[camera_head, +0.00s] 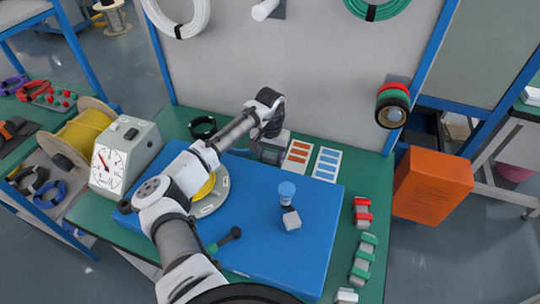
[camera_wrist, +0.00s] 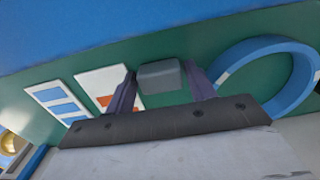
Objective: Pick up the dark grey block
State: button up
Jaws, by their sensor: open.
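The dark grey block (camera_wrist: 160,75) shows in the wrist view, on or just above the green tabletop beyond the blue mat's edge. My gripper (camera_wrist: 160,90) is open, with one dark finger on each side of the block. A narrow gap shows at each side, and I cannot tell whether either finger touches it. In the head view my gripper (camera_head: 270,152) is low at the back edge of the blue mat, left of the cards. I cannot make out the block there.
Orange-marked (camera_head: 297,157) and blue-marked (camera_head: 327,164) cards lie beside the gripper. A blue ring (camera_wrist: 262,68) is at right in the wrist view. A dial gauge (camera_head: 110,170) is at left.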

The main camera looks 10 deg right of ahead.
aim_at(270, 154)
jog(key=c, duration=0.7)
jog(key=shift+c, duration=0.2)
notch_tip(270, 154, up, 20)
jog(key=b, duration=0.3)
jog(key=o, duration=0.3)
jog(key=shift+c, duration=1.3)
jog(key=shift+f+b, duration=0.85)
